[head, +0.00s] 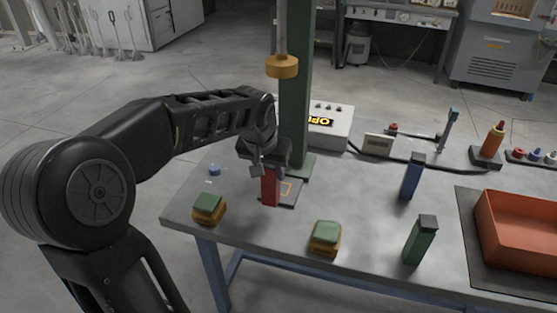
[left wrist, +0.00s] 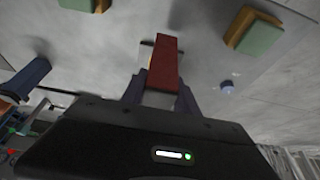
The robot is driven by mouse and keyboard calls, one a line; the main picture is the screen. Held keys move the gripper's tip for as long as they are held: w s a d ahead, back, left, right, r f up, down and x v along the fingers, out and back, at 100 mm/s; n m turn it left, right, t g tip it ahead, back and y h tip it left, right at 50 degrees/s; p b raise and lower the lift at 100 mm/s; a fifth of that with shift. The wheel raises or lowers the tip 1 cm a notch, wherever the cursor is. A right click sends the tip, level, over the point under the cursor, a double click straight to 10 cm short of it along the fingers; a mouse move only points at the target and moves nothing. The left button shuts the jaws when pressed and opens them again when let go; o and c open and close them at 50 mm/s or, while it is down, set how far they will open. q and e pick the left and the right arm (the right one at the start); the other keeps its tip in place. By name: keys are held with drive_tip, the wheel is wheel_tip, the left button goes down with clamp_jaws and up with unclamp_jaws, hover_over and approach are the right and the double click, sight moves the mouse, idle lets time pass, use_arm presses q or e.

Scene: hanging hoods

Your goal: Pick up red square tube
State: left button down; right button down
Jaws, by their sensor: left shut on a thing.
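The red square tube (head: 270,188) stands upright near the table's back left, by the green post. My left gripper (head: 263,166) is above it with its fingers on the tube's upper part. In the left wrist view the red tube (left wrist: 164,62) sits between the two fingers of my left gripper (left wrist: 160,92), which is shut on it. Whether the tube's foot touches the table is hard to tell. My right gripper is not in view.
A blue tube (head: 411,177) and a green tube (head: 420,241) stand to the right. Two yellow blocks with green tops (head: 209,208) (head: 326,238) lie near the front. An orange tray (head: 520,229) is at the far right. The green post (head: 296,90) rises close behind my gripper.

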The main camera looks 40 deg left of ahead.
use_arm(q)
drive_tip(key=s+d+b, duration=0.1)
drive_tip(key=s+d, duration=0.2)
drive_tip(key=s, duration=0.5)
drive_tip(key=shift+s, duration=0.3)
